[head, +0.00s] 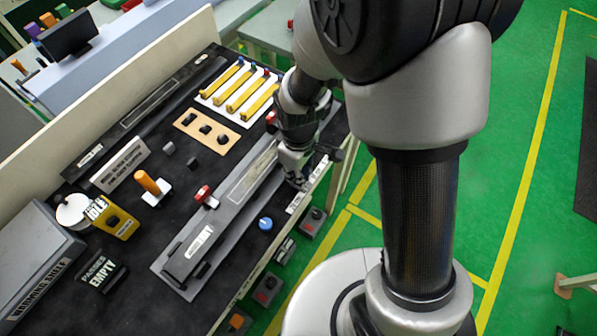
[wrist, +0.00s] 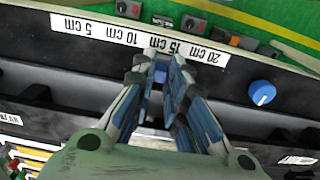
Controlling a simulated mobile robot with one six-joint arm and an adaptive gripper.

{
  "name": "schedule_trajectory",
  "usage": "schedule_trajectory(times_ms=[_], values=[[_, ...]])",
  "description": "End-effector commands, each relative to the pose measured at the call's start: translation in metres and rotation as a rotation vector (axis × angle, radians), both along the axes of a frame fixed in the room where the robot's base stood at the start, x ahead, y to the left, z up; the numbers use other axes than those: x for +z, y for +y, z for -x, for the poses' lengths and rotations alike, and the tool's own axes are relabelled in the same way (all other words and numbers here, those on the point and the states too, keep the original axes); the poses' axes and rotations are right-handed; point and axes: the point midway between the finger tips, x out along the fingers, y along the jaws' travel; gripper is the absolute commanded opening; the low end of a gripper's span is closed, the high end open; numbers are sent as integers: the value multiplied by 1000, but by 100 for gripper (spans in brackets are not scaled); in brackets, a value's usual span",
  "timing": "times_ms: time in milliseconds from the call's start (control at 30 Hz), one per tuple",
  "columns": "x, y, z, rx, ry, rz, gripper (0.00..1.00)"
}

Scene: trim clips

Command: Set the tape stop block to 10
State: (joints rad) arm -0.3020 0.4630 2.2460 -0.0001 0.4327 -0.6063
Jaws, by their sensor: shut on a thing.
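My gripper (wrist: 158,68) is shut on a small blue piece (wrist: 160,74), which looks like the tape stop block; the fingers hide most of it. A white scale strip (wrist: 105,31) marked 5, 10, 15 and 20 cm runs along the edge just beyond the fingertips, upside down in the wrist view. The held piece appears between the 10 cm and 15 cm labels; its exact reading is unclear. In the head view my gripper (head: 296,180) is low at the bench's front edge, by the strip (head: 298,201); the block is hidden there.
A blue knob (wrist: 262,92) stands beside the gripper, also in the head view (head: 265,224). A long grey fixture (head: 222,215) with a red knob (head: 203,193) lies behind it. Control boxes (head: 313,222) hang along the front edge. A white board (head: 220,97) holds yellow strips.

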Motion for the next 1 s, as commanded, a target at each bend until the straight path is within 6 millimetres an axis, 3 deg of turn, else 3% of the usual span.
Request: schedule_trajectory(times_ms=[333, 633, 967, 1000], values=[[0, -1, -1, -1, 0, 0, 0], [1, -28, -37, -4, -1, 0, 0], [0, -31, -40, 0, -1, 0, 0], [0, -31, -40, 0, -2, -1, 15]])
